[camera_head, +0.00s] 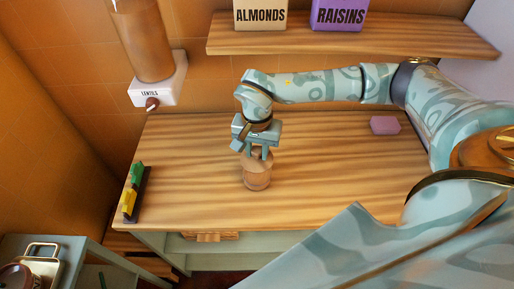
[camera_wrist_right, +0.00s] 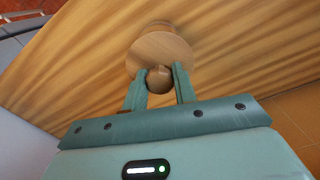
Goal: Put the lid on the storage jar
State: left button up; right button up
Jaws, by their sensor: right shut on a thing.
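The storage jar (camera_head: 257,180) is a small round wooden-brown jar. It stands upright near the middle of the wooden counter (camera_head: 330,185). My right gripper (camera_head: 257,153) points down over it and is shut on the knob of the round wooden lid (camera_wrist_right: 160,48). In the right wrist view, the fingers (camera_wrist_right: 160,73) grip the round knob from both sides. The lid hides most of the jar (camera_wrist_right: 158,25) there. The lid is at the jar's mouth, roughly in line with it; I cannot tell whether it touches the rim. My left gripper is not in view.
A mauve block (camera_head: 385,125) lies at the counter's right. A dark rack with green and yellow items (camera_head: 130,195) is at the left edge. A lentils dispenser (camera_head: 150,75) hangs on the wall. A shelf (camera_head: 350,42) holds almonds (camera_head: 260,15) and raisins (camera_head: 338,15) boxes.

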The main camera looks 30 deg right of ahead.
jog(key=shift+f, duration=0.15)
jog(key=o, duration=1.6)
notch_tip(320, 180, up, 7)
jog(key=p, duration=0.6)
jog(key=shift+s, duration=0.1)
